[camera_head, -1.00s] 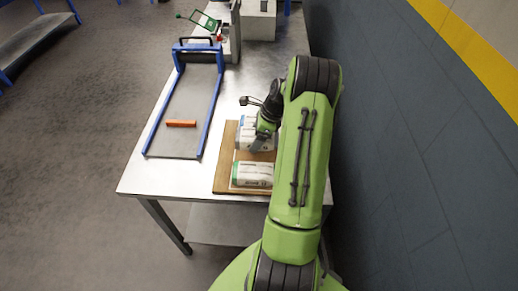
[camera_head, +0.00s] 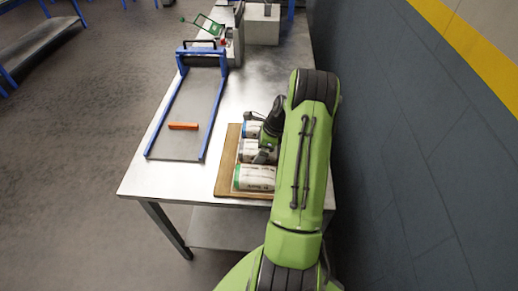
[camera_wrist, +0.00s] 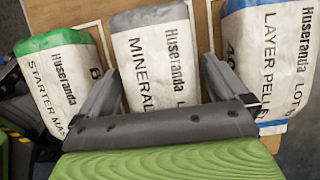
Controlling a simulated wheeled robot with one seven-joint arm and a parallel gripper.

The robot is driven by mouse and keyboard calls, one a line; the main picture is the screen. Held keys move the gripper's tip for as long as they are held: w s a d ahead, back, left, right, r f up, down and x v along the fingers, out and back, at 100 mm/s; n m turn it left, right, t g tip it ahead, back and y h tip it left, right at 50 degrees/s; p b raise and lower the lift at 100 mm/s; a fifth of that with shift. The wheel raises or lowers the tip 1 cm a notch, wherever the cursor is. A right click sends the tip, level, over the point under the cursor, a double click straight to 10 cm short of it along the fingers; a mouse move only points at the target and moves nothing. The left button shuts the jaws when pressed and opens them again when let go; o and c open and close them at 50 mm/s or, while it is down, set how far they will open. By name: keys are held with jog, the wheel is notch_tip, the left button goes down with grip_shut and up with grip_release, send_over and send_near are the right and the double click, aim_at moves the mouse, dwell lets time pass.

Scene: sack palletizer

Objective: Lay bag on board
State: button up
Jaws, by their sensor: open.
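A brown board (camera_head: 227,180) lies on the near right part of the metal table. Three white bags lie on it in a row. The green-ended starter mash bag (camera_head: 254,178) is nearest, the grey-ended mineral bag (camera_head: 247,151) is in the middle, and the blue-ended layer pellets bag (camera_head: 250,129) is farthest. My gripper (camera_wrist: 160,68) is open, with one finger on each side of the mineral bag (camera_wrist: 152,62) in the wrist view. The starter mash bag (camera_wrist: 62,82) and the layer pellets bag (camera_wrist: 268,58) flank it there. My wrist hides part of the bags.
A blue-railed conveyor (camera_head: 193,105) with an orange bar (camera_head: 183,126) across it is left of the board. A grey machine (camera_head: 237,40) and a light block (camera_head: 262,25) stand at the table's far end. A dark wall (camera_head: 410,150) runs along the right.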

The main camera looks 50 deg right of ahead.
jog(key=p+v, duration=0.3)
jog(key=v, duration=0.9)
jog(key=w+a+r+n+h, duration=0.1)
jog(key=a+r+n, duration=0.55)
jog(key=a, duration=0.35)
jog(key=a+r+n+h, duration=0.1)
jog(key=a+r+n, duration=0.5)
jog(key=a+r, duration=0.3)
jog(key=s+a+r+n+t, duration=0.2)
jog(key=s+a+n, duration=1.2)
jog(key=s+n, duration=0.1)
jog(key=shift+n+h+b, duration=0.3)
jog(key=shift+n+h, duration=0.05)
jog(key=shift+h, duration=0.05)
jog(key=shift+s+a+r, duration=0.1)
jog(key=shift+s+r, duration=0.05)
